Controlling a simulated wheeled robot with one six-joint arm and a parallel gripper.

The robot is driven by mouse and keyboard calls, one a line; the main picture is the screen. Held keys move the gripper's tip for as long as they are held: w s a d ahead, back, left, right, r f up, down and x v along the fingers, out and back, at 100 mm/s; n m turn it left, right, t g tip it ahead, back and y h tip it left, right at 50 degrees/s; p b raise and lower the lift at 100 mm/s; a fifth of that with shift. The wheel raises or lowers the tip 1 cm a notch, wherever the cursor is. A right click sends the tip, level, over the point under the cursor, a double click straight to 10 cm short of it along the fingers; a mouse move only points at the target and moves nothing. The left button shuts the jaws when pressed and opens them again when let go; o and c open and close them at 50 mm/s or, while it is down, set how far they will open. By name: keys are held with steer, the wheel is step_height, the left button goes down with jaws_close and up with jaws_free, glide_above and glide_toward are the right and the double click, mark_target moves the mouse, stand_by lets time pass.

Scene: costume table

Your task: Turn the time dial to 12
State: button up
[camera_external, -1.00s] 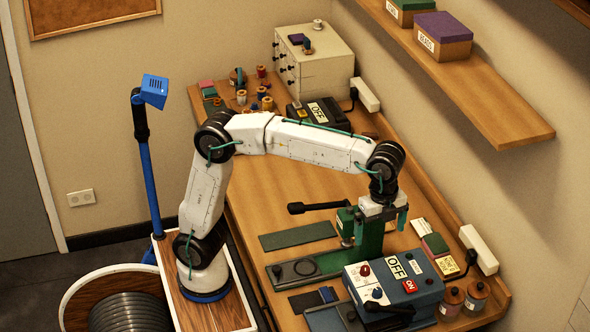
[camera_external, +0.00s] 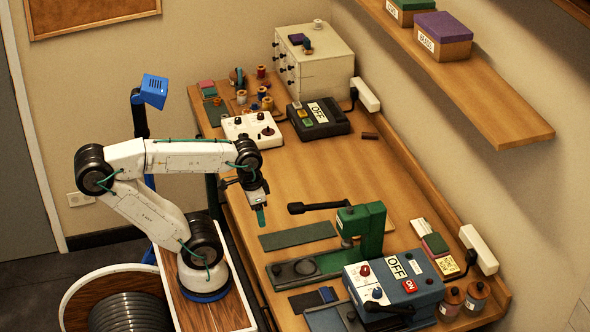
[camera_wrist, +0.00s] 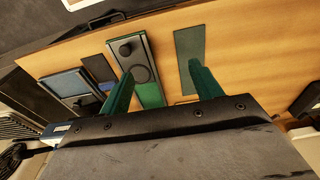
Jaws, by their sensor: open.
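No dial can be read as the time dial at this size. A blue-grey box (camera_external: 395,284) at the front right has a red knob (camera_external: 365,270), a dark knob (camera_external: 377,293), a red switch and an OFF label. A white box (camera_external: 250,131) with black knobs (camera_external: 268,131) stands at the back left of the table. My gripper (camera_external: 260,216) hangs over the table's left side, pointing down, open and empty, apart from both boxes. Its green fingers also show in the wrist view (camera_wrist: 161,68), above a green mat and a press base.
A green press (camera_external: 369,230) with a black lever (camera_external: 315,207) stands mid-right. A flat green mat (camera_external: 298,236) lies left of it. A black OFF box (camera_external: 318,118) and thread spools (camera_external: 266,102) are at the back. A shelf (camera_external: 480,88) overhangs the right. The table's middle is clear.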

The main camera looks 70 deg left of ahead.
steer(key=shift+c, duration=1.1)
steer(key=w+d+r+m, duration=0.6)
steer(key=w+d+m, duration=0.1)
steer(key=w+m, duration=0.25)
steer(key=m+g, duration=0.1)
steer(key=m, duration=2.1)
glide_above(378, 290)
steer(key=shift+r, duration=0.4)
steer(key=shift+f, duration=0.3)
step_height(378, 290, down, 7)
steer(key=shift+f, duration=0.1)
